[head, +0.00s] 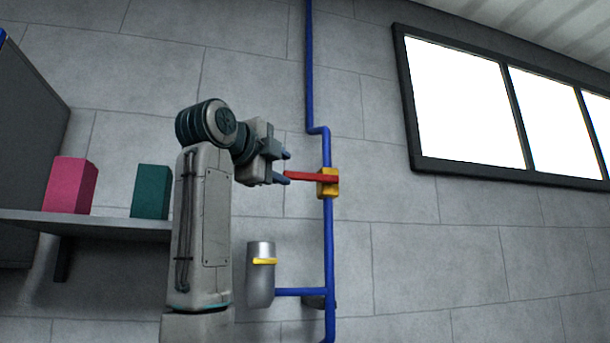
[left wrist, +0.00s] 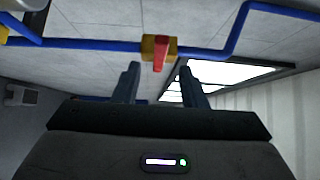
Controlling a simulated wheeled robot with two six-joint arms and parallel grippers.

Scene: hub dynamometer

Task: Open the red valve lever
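The red valve lever (head: 308,177) sticks out level to the left from a yellow valve body (head: 329,182) on a vertical blue pipe (head: 329,240). My left gripper (head: 287,166) is open, just left of the lever's free end, with its fingers pointing at the valve. In the left wrist view, the red lever (left wrist: 160,54) and yellow valve body (left wrist: 152,47) appear beyond the gap between the two dark fingers of the left gripper (left wrist: 162,72). Nothing is between the fingertips that I can make out; contact with the lever cannot be told. My right gripper is not in view.
A grey cylinder with a yellow band (head: 261,275) joins the blue pipe below the valve. A shelf (head: 90,223) at the left holds a pink box (head: 72,186) and a green box (head: 151,192). A window (head: 465,105) is at the upper right.

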